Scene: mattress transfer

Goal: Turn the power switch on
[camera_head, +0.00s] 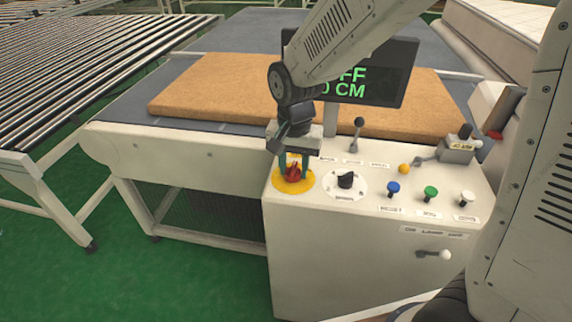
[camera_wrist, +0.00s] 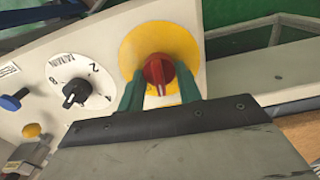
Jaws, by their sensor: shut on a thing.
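The power switch is a red rotary knob (camera_head: 292,173) on a round yellow plate (camera_head: 306,182) at the left end of the white control panel (camera_head: 375,218). My gripper (camera_head: 292,165) points down over it, with its green fingers on either side of the knob. In the wrist view the red knob (camera_wrist: 158,72) sits between the two fingertips of my gripper (camera_wrist: 159,88), on the yellow plate (camera_wrist: 140,46). The gripper is shut on the knob. The display (camera_head: 375,80) is partly hidden by my arm; "FF" and "0 CM" show in green.
A black dial (camera_head: 346,181) stands right of the knob, then blue (camera_head: 393,188), green (camera_head: 430,193) and white (camera_head: 466,198) buttons. A black-topped lever (camera_head: 358,130) rises behind. A brown mattress (camera_head: 220,85) lies on the conveyor beyond. Rollers (camera_head: 60,65) are at left.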

